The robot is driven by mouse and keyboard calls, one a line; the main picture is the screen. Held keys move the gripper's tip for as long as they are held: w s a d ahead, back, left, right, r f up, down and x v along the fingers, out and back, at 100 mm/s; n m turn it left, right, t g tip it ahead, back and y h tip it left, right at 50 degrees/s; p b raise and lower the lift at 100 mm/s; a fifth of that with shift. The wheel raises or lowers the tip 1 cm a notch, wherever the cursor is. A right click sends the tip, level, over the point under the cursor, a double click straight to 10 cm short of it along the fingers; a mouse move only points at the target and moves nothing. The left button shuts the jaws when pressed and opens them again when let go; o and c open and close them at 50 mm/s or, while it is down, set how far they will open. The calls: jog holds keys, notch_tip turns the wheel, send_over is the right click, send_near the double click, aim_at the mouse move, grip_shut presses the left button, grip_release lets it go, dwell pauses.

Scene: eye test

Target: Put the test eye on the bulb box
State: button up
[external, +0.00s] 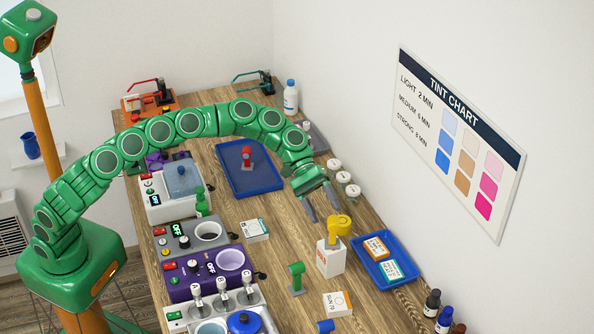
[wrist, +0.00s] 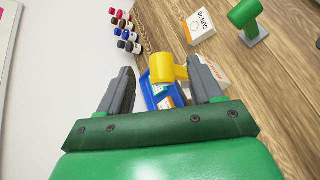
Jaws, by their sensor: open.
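A yellow eye-shaped piece (external: 340,224) with a round head seems to stand on a white box with an orange label (external: 331,260); the label is too small to read. My gripper (external: 326,216) is open, just above and beside the yellow piece. In the wrist view the yellow piece (wrist: 163,67) shows between my open fingers (wrist: 160,68), with no clear grip on it. The white box (wrist: 206,74) is partly hidden behind the finger on the right. Similar pieces are a green one (external: 296,277) on the table and a red one (external: 247,156) on a blue tray.
A blue tray (external: 398,283) with two small boxes lies right of the white box. A SUN 70 box (external: 337,304) lies in front. Jars (external: 343,180) stand near the wall, bottles (external: 432,303) at the front right. Devices (external: 205,271) line the left edge.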

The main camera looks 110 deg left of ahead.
jog(key=shift+v, duration=2.2)
